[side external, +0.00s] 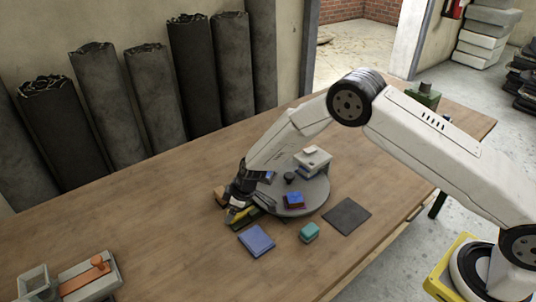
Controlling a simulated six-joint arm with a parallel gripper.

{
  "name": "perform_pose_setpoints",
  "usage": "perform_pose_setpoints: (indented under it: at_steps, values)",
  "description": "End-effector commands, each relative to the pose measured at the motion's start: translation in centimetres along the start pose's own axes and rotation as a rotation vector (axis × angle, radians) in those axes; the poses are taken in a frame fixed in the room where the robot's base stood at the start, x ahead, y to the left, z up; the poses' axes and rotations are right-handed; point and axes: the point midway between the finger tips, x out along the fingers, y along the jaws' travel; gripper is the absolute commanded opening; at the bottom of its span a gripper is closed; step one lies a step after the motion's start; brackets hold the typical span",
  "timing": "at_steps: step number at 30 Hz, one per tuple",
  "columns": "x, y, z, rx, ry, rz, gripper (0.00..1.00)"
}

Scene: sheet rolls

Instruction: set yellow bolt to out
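A small yellow part (238,214), which looks like the yellow bolt, shows just under my gripper (235,208) near the left edge of the round grey plate. My gripper points down and covers most of this spot. I cannot tell whether its fingers touch the yellow part, or whether they are open or shut. How far the bolt is slid is hidden.
The round grey plate (318,199) carries a white block (312,161) and a blue-and-red block (294,200). In front lie a blue pad (257,240), a teal block (309,232) and a dark mat (348,216). An orange-handled fixture (92,275) stands front left. The table's left middle is clear.

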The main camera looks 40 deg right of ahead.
Motion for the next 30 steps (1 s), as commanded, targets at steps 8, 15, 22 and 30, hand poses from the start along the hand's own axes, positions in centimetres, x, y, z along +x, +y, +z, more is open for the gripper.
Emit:
perform_pose_setpoints:
  at_steps: [8,15,22,30]
  values:
    - [-0.3,0.1,0.0,0.000,0.000,0.001,0.78]
    - [-1.9,0.1,0.0,0.000,0.001,0.001,0.78]
    - [-4.3,0.1,0.0,0.000,0.001,0.001,0.78]
    - [-6.9,0.1,0.0,0.000,0.001,0.001,0.78]
